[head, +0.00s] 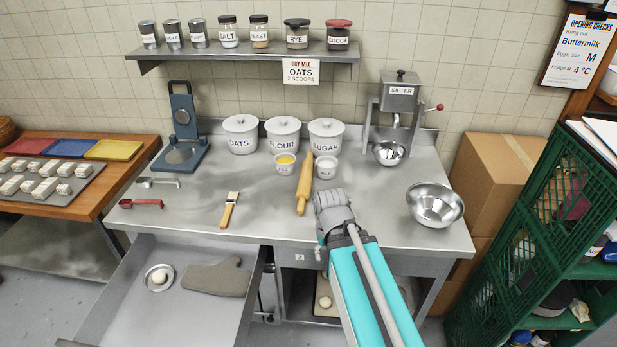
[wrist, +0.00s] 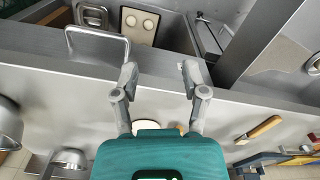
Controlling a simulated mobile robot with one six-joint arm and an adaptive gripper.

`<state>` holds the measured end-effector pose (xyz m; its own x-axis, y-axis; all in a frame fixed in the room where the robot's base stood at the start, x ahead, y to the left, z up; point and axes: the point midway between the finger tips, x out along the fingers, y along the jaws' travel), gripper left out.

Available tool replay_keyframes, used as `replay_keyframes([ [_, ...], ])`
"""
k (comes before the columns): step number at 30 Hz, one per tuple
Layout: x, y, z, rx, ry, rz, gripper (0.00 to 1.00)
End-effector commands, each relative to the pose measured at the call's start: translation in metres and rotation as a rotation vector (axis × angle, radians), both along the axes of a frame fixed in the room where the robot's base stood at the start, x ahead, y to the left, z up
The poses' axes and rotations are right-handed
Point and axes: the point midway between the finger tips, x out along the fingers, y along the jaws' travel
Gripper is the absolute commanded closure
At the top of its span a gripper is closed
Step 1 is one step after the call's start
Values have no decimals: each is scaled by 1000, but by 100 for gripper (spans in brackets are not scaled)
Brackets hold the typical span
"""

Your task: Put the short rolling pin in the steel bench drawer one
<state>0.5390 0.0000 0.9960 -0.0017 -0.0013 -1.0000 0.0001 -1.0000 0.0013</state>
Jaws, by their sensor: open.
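The rolling pin (head: 305,187) is pale wood and lies lengthwise on the steel bench, in front of the white canisters. My gripper (head: 333,203) is above the bench, just right of the pin's near end and apart from it. In the wrist view my gripper (wrist: 158,72) has its two fingers spread with nothing between the tips. A pale edge shows by the palm; I cannot tell whether it is the pin. The left bench drawer (head: 115,300) is pulled out; its number is not visible. The drawer on its right, marked 2, is shut.
The open drawer holds a small bowl (head: 159,277) with a pale ball, and a grey-brown mitt (head: 217,279). A brush (head: 229,210) lies left of the pin. Two small cups (head: 326,167) stand near it. A steel bowl (head: 435,204) stands at right.

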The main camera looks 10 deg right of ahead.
Motion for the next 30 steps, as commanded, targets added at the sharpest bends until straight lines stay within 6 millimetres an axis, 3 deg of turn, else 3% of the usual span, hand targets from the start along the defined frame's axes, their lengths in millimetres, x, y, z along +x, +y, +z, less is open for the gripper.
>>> replay_keyframes([
  [8,0,0,0,0,0,0,43],
  [13,5,0,-2,13,-9,-2,11],
  [17,25,2,-7,60,-45,-6,10],
  [23,89,1,-18,215,-176,-38,10],
  [30,196,-29,-17,455,-438,-146,10],
])
